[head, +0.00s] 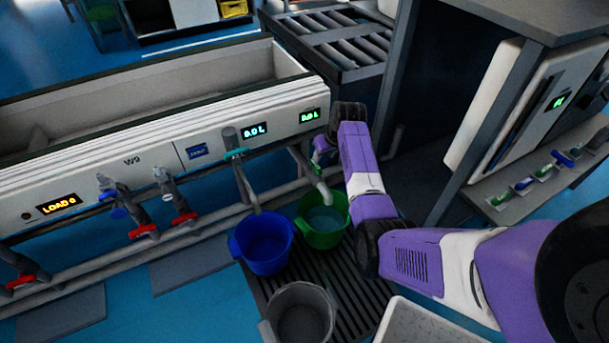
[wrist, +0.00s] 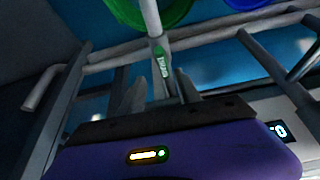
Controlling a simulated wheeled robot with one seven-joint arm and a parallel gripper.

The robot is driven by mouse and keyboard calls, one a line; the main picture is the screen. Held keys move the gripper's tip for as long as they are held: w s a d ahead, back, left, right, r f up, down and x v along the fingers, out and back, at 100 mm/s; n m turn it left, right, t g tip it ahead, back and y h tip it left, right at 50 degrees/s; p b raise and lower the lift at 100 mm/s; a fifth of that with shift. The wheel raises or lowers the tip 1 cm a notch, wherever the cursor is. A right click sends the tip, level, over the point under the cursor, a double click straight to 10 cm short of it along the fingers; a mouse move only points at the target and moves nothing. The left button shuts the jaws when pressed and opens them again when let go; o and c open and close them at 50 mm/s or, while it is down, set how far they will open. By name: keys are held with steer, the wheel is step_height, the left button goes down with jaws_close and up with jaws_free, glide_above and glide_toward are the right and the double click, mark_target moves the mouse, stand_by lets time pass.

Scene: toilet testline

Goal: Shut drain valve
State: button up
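The drain valve shows in the wrist view as a green, lettered handle (wrist: 160,66) on a pale pipe. My gripper (wrist: 161,84) is open, with one dark finger on either side of the pipe just below the handle in the picture. Gaps show between the fingers and the pipe; I cannot tell whether either touches. In the head view my arm reaches the right end of the trough, by the spout (head: 322,190) above a green bucket (head: 338,238).
A blue bucket (head: 264,258) stands left of the green one, and a grey bucket (head: 272,325) stands in front on the floor grate. Taps with red handles (head: 143,231) line the trough (head: 100,135).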

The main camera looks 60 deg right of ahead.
mark_target(319, 168)
steer(key=b+x, duration=0.1)
steer(key=x, duration=0.1)
steer(key=b+x, duration=0.2)
steer(key=x, duration=0.1)
steer(key=a+b+x, duration=0.1)
steer(key=x, duration=0.1)
steer(key=shift+s+f+b, duration=0.3)
steer(key=shift+f, duration=0.35)
steer(key=shift+c, duration=0.2)
jaws_close()
